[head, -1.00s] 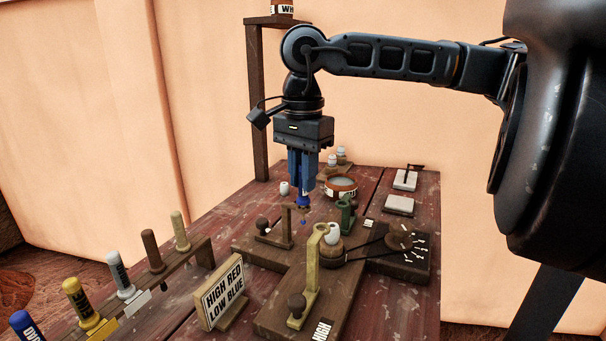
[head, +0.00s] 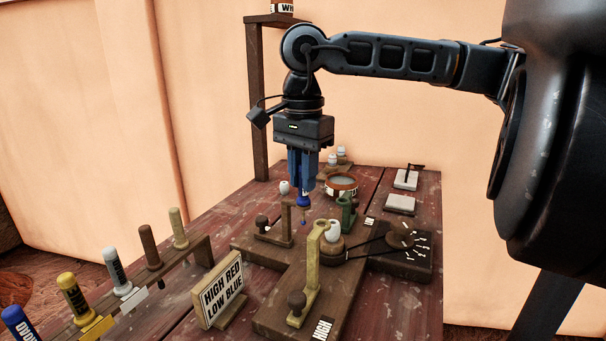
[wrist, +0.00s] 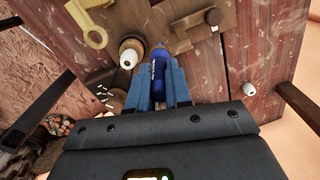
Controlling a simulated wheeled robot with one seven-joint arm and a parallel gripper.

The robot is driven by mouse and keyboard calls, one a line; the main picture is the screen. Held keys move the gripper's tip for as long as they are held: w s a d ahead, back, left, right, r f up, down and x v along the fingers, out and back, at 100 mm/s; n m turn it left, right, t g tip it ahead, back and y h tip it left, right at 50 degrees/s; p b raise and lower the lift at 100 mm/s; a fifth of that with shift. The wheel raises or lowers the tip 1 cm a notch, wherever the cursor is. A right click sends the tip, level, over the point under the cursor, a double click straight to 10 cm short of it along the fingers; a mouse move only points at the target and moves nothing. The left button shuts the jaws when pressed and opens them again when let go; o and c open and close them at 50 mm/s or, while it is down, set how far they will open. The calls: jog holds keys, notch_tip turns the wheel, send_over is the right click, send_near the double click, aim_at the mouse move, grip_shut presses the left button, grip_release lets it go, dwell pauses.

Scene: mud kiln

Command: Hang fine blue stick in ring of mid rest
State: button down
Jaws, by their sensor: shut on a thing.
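My gripper (head: 302,178) points down and is shut on the fine blue stick (head: 303,202), held upright. In the wrist view the stick (wrist: 158,72) lies between the fingers, its far end beside the brown rest (wrist: 192,34). In the head view the brown rest (head: 288,224) has its ring end at the stick's lower part, and a thin blue tip shows below that level. The stick seems to be in or at this ring; the overlap hides exact contact. A yellow rest (head: 311,270) stands nearer and a green rest (head: 348,215) behind right. I cannot read which is labelled mid.
A sign (head: 222,290) reads "HIGH RED LOW BLUE". A rack (head: 200,254) of coloured sticks is at left. A bowl (head: 341,185) and pale slabs (head: 400,204) lie farther back.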

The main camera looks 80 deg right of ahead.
jog(key=shift+c, duration=2.4)
grip_release()
jog(key=shift+r+p, duration=1.5)
jog(key=shift+r, duration=2.25)
jog(key=shift+r, duration=0.1)
